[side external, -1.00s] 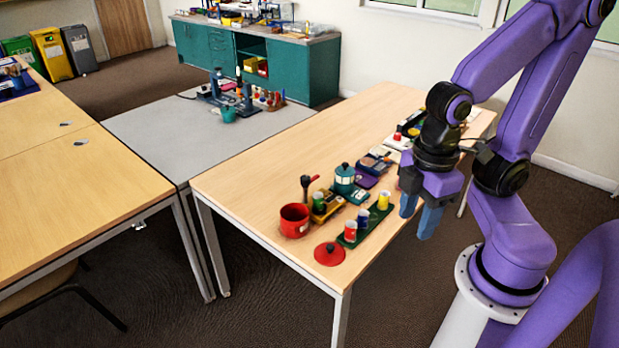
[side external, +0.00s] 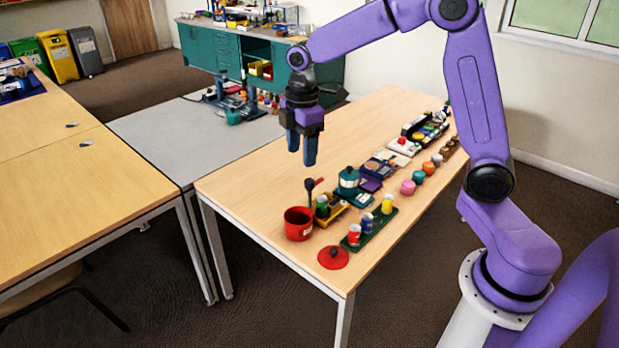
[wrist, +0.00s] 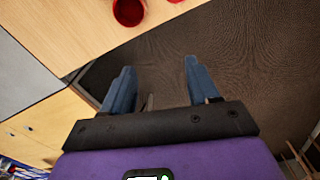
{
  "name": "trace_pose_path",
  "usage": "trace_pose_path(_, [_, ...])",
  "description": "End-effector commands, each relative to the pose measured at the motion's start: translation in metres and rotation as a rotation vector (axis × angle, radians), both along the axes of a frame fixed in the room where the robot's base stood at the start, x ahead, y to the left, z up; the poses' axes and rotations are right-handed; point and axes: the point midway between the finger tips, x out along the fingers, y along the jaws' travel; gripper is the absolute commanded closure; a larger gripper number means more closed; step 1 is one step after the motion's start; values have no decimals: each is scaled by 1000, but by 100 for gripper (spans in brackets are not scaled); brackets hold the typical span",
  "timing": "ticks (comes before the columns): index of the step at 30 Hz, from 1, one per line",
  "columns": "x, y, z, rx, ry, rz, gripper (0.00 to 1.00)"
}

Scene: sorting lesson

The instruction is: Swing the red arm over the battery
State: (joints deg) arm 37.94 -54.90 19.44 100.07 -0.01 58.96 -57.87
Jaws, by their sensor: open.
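A small yellow stand (side external: 329,212) sits among the items at the near end of the wooden table. A green cylinder (side external: 322,206) that may be the battery stands on it. A dark reddish lever with a black end (side external: 311,186) rises beside it; it looks like the red arm, tilted and not clearly over the cylinder. My gripper (side external: 301,156) is open and empty, pointing down, high above and apart from these things. In the wrist view my gripper (wrist: 159,65) shows two spread blue fingers with nothing between them; the stand and lever are out of that view.
A red pot (side external: 298,224) and a red lid (side external: 333,257) lie close to the stand. The table's far left part (side external: 250,178) is clear.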

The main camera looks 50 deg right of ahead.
Motion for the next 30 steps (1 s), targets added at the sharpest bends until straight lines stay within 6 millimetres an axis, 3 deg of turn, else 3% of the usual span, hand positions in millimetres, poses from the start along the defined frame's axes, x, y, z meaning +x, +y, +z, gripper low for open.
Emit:
trace_pose_path(1, [19, -16, -5, -2, 3, 4, 40])
trace_pose_path(6, [68, -71, -19, -8, 2, 47, 40])
trace_pose_path(13, [101, -132, -35, -13, 2, 94, 40])
trace_pose_path(17, [106, -147, -39, -14, 2, 106, 40])
trace_pose_path(22, [107, -150, -51, -14, 3, 109, 40])
trace_pose_path(30, [107, -150, -97, -13, 6, 108, 40])
